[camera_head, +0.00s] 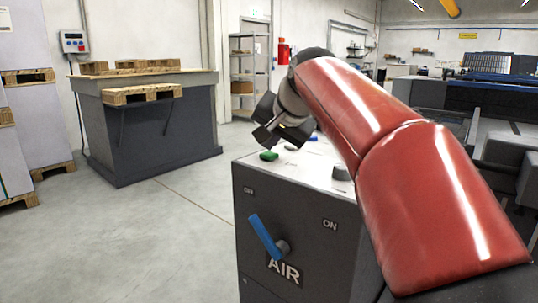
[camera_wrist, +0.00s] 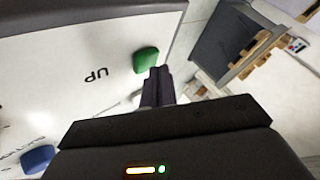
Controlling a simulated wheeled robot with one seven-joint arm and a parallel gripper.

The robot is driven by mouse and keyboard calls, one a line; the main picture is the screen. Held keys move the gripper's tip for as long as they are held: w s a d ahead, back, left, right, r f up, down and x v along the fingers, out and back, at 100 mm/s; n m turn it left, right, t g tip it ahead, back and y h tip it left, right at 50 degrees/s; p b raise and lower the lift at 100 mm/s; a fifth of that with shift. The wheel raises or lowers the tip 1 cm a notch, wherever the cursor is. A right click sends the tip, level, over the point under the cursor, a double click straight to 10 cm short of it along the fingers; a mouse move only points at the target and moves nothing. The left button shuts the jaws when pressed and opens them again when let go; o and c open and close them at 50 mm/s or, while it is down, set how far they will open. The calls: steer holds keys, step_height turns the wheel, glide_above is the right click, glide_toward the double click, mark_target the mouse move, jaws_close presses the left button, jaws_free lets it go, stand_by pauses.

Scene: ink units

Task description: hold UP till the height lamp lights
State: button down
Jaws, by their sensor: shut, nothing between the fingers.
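In the head view the green button (camera_head: 269,155) is near the left edge of the grey box's top. My gripper (camera_head: 270,138) is just above it, angled downward. In the wrist view the fingers of my gripper (camera_wrist: 159,72) are shut with nothing between them, and their tips are right beside the green button. I cannot tell whether they touch it. I cannot make out a height lamp in either view.
A blue button (camera_wrist: 38,158) lies further along the panel. The grey box (camera_head: 300,215) has a blue AIR lever (camera_head: 264,236) on its front, pointing up-left toward OFF. A dark workbench (camera_head: 150,135) with wooden pallets stands at left. Floor between is clear.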

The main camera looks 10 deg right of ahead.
mark_target(271, 155)
steer(key=shift+f+b, duration=0.35)
steer(key=shift+f, duration=0.15)
stand_by(1.8)
steer(key=shift+r, duration=0.1)
stand_by(3.1)
steer(key=shift+r+p, duration=0.8)
steer(key=shift+p, duration=0.1)
step_height(271, 155, up, 3)
steer(key=p, duration=0.2)
steer(key=shift+f+p, duration=0.1)
steer(key=shift+p, duration=0.2)
steer(key=shift+r+p, duration=0.4)
steer(key=shift+r, duration=0.75)
